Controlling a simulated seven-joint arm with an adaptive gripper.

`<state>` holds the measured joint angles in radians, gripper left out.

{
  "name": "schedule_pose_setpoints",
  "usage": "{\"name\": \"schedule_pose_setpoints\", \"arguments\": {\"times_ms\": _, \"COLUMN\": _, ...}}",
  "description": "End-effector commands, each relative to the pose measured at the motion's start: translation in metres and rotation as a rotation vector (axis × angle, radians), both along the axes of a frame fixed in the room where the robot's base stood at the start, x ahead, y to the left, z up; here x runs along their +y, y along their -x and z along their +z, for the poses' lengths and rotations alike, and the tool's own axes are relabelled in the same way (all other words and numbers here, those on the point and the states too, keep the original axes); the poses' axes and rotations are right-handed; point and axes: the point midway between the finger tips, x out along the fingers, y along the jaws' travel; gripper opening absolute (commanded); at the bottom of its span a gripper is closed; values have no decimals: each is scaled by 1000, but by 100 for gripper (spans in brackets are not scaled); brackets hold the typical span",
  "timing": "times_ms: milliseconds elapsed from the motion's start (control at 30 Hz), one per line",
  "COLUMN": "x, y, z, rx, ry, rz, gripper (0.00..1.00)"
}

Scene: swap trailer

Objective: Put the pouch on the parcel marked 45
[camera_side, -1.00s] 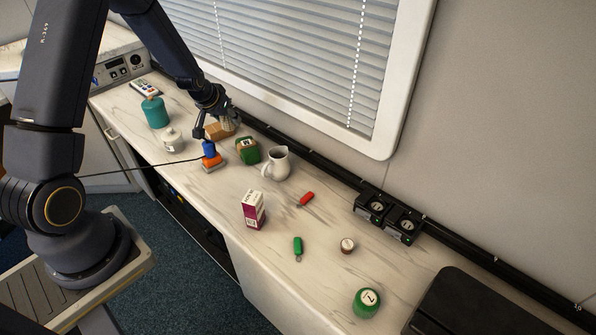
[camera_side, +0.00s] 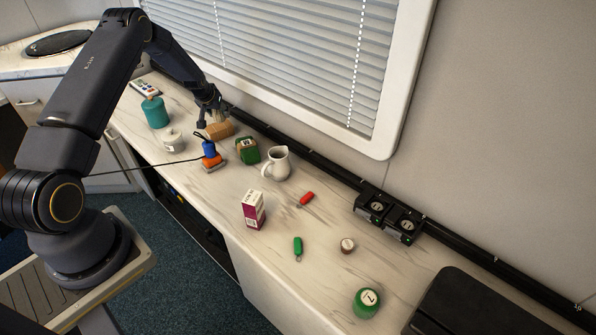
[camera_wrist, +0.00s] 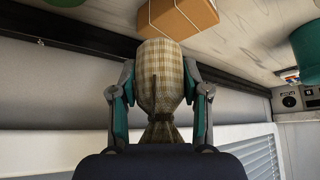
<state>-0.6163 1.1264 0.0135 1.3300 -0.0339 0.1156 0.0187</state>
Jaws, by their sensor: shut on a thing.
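My gripper (camera_wrist: 160,105) is shut on a plaid, tan cloth pouch (camera_wrist: 160,75) with a tied neck. In the side view my gripper (camera_side: 212,106) is near the wall, and the pouch (camera_side: 217,117) is small and partly hidden by the fingers. A brown parcel tied with string (camera_side: 219,131) lies on the counter just in front of the pouch in the side view. In the wrist view the brown parcel (camera_wrist: 176,17) is just beyond the pouch's top end. A green parcel (camera_side: 247,151) stands to its right. No number is legible on either parcel.
A blue-and-orange tool with a cable (camera_side: 210,156), a white pot (camera_side: 172,140) and a teal canister (camera_side: 155,113) stand nearby. A white jug (camera_side: 278,164) is right of the green parcel. A black rail (camera_side: 300,148) runs along the wall.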

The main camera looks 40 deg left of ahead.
Motion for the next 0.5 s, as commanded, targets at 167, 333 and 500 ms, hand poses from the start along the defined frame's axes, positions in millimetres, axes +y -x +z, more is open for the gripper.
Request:
{"name": "schedule_pose_setpoints", "arguments": {"times_ms": 167, "x": 5, "y": -8, "z": -10, "rx": -1, "ry": -1, "rz": 0, "gripper": 12}}
{"name": "schedule_pose_setpoints", "arguments": {"times_ms": 333, "x": 6, "y": -10, "z": -32, "rx": 1, "ry": 0, "rz": -1, "gripper": 12}}
{"name": "schedule_pose_setpoints", "arguments": {"times_ms": 500, "x": 6, "y": -10, "z": -43, "rx": -1, "ry": -2, "rz": -1, "gripper": 12}}
